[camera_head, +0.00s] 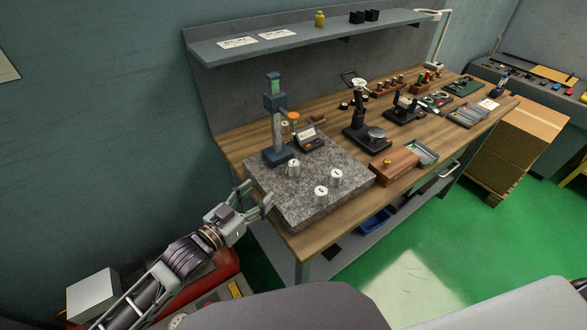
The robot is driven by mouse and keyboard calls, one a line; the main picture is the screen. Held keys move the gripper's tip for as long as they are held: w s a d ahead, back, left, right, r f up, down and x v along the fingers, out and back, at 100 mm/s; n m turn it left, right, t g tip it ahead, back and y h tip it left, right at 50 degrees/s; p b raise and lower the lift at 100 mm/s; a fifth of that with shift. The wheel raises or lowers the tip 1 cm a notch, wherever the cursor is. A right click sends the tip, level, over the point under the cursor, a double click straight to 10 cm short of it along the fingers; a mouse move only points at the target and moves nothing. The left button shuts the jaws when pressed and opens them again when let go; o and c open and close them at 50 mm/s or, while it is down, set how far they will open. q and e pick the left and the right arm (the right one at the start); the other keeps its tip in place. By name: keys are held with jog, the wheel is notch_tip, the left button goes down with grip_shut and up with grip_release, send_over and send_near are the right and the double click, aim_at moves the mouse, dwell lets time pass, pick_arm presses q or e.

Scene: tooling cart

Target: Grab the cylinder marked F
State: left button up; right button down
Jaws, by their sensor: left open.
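Three short metal cylinders stand upright on a speckled granite plate (272,188) on the workbench: a rear-left one (293,169), a front one (321,195) and a right one (337,178). Each bears a small dark mark on top, too small to read, so I cannot tell which is F. My left gripper (257,198) is open and empty at the plate's left front edge. Its fingers point toward the plate, left of all the cylinders and apart from them. My right gripper does not show.
A blue-grey stand (276,125) rises at the plate's back left, beside a small device with a display (309,139). A wooden box (388,168) sits right of the plate. A shelf (310,38) hangs above.

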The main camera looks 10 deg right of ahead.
aim_at(290, 166)
pick_arm(q)
jog(key=shift+s+d+r+m+h, duration=0.15)
jog(key=shift+r+m+h, duration=0.3)
jog(key=shift+h, duration=0.35)
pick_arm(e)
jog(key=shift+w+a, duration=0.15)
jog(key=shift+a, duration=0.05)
pick_arm(q)
jog(key=shift+d, duration=0.1)
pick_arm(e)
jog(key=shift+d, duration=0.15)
pick_arm(q)
jog(key=shift+x, duration=4.15)
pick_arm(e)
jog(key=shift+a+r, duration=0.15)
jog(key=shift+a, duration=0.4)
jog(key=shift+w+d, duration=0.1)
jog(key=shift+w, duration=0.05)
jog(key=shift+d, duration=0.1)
